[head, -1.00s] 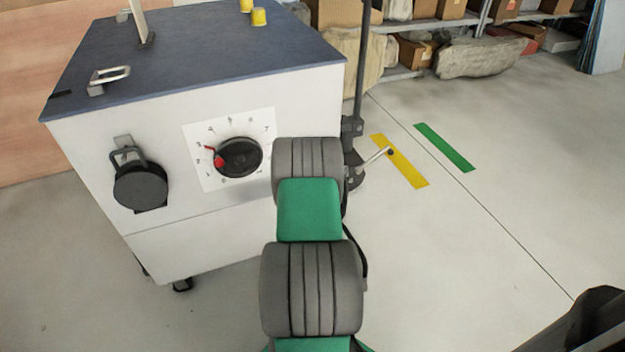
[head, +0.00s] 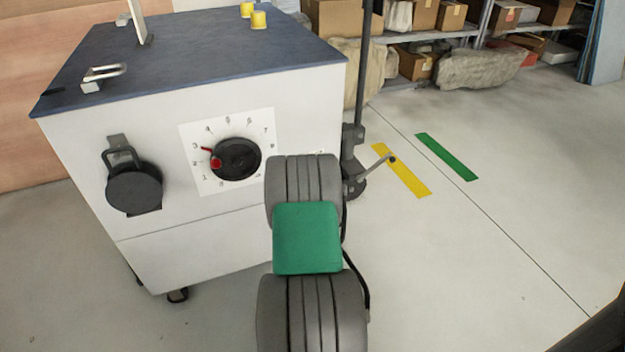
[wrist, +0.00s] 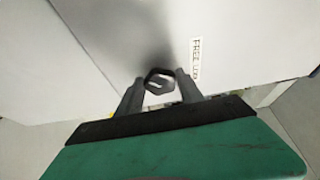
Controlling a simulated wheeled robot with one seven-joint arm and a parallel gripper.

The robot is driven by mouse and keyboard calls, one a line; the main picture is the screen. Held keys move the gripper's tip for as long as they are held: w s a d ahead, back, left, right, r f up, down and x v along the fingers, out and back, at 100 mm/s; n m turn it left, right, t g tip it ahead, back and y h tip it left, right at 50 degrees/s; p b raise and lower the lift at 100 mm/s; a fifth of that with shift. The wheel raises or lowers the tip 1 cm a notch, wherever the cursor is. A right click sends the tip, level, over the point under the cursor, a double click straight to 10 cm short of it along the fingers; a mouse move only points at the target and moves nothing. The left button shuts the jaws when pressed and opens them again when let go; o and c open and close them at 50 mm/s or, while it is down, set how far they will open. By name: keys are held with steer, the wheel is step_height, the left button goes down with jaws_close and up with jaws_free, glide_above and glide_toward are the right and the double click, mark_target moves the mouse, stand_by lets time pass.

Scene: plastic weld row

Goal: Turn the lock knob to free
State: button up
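The lock knob (wrist: 158,76) is a small dark, angular knob in the wrist view, on a pale panel. A white label (wrist: 197,58) reading FREE and LOCK sits to its right. My gripper (wrist: 160,78) has its two grey fingers spread, one on each side of the knob, near their tips. Contact between fingers and knob is not clear. The knob's pointing direction cannot be told. In the head view my arm covers the right part of the cabinet front, and neither the lock knob nor my gripper shows there.
The white cabinet (head: 85,150) with a dark top (head: 190,55) stands ahead. Its front carries a numbered dial (head: 236,159) with a red pointer and a round black part (head: 134,188). A crank handle (head: 376,170) sticks out at the right. Floor is free to the right.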

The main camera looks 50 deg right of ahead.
steer(key=o, duration=0.4)
steer(key=b+v, duration=0.2)
steer(key=v, duration=0.5)
steer(key=shift+s+a, duration=0.25)
steer(key=shift+a, duration=0.05)
steer(key=shift+s, duration=0.1)
